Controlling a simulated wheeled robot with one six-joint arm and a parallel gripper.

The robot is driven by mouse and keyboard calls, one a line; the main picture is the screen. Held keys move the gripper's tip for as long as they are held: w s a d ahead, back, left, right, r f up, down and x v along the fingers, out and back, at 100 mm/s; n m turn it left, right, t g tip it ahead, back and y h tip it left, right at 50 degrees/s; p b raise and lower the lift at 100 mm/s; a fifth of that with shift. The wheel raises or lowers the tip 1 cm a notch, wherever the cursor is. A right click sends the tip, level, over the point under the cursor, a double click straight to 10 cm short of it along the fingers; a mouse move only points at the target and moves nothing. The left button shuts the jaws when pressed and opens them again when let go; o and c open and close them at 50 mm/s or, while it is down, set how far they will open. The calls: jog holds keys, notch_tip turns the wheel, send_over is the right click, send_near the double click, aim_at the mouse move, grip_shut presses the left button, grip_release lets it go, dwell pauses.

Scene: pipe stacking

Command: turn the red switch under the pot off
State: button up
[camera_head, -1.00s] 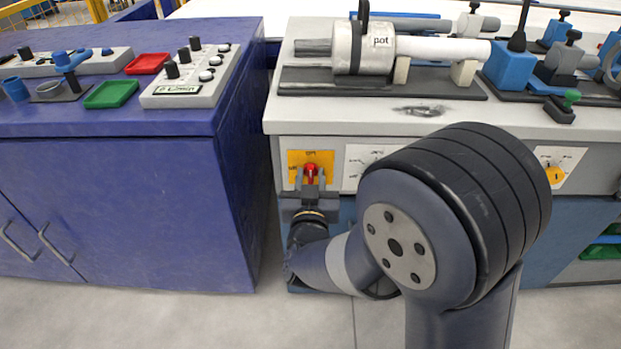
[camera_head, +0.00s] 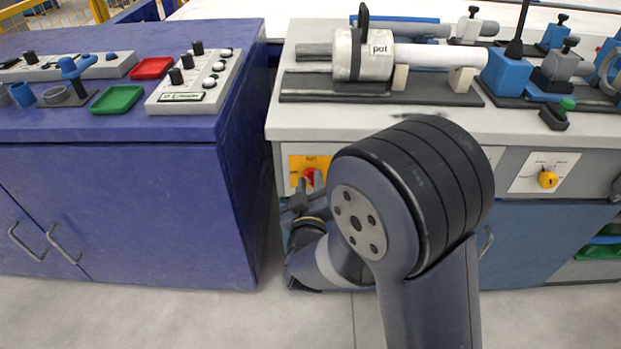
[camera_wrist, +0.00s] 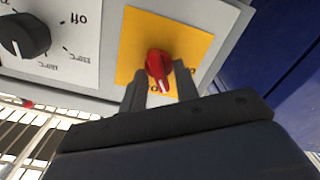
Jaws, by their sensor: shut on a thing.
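The red switch (camera_head: 309,178) sits on a yellow plate (camera_head: 296,164) on the front of the grey bench, below the pot. In the wrist view the red switch (camera_wrist: 158,68) shows between the two fingers of my gripper (camera_wrist: 160,82), on the yellow plate (camera_wrist: 190,38). The fingers are shut on it, and the knob's white mark points toward the gripper. In the head view my gripper (camera_head: 309,186) is at the switch, partly hidden by my arm. The pot (camera_head: 363,55), a pale metal cylinder with a label, lies on the bench top.
A black dial (camera_wrist: 24,36) on a white plate is beside the yellow plate. A blue cabinet (camera_head: 130,210) with trays and a control box (camera_head: 195,85) stands left, across a narrow gap.

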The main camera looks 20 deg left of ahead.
jog(key=n+p, duration=0.2)
jog(key=n, duration=0.3)
jog(key=shift+n, duration=0.3)
jog(key=n+p, duration=0.1)
jog(key=n, duration=0.2)
jog(key=n+p, duration=0.1)
jog(key=n, duration=0.1)
jog(key=shift+a+f+p, duration=0.1)
jog(key=shift+f+p, duration=0.15)
jog(key=shift+p, duration=0.05)
jog(key=shift+n, duration=0.4)
jog(key=o, duration=0.6)
jog(key=shift+s, duration=0.15)
jog(key=p+v, duration=0.1)
jog(key=v, duration=0.9)
jog(key=shift+s, duration=0.3)
jog(key=shift+w, duration=0.1)
